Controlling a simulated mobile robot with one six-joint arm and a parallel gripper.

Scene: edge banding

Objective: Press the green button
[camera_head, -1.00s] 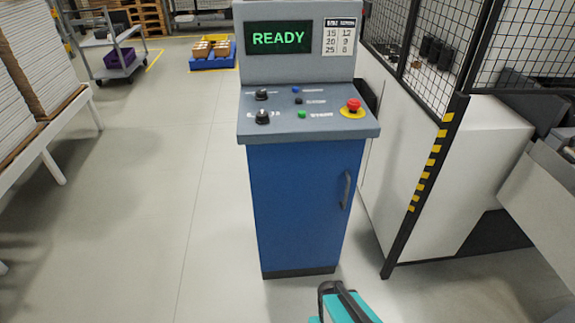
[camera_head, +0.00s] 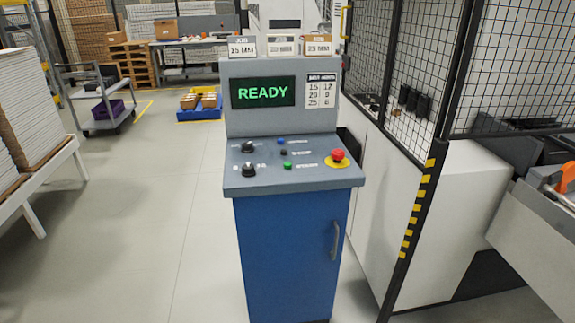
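The green button (camera_head: 287,165) is small and sits on the sloped grey top of the control console (camera_head: 290,225), a blue cabinet with a door handle. A blue button (camera_head: 281,142) and a dark button (camera_head: 284,152) are above it. Two black knobs (camera_head: 248,170) are to its left. A red mushroom button on a yellow disc (camera_head: 338,157) is to its right. The screen (camera_head: 263,93) reads READY in green. My gripper is not in view.
A mesh fence (camera_head: 400,80) with a yellow-striped post (camera_head: 418,215) and a white machine (camera_head: 440,230) stand close to the right. Stacked boards on a white bench (camera_head: 40,190) are at the left. A cart (camera_head: 100,105) stands further back. The floor left of the console is clear.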

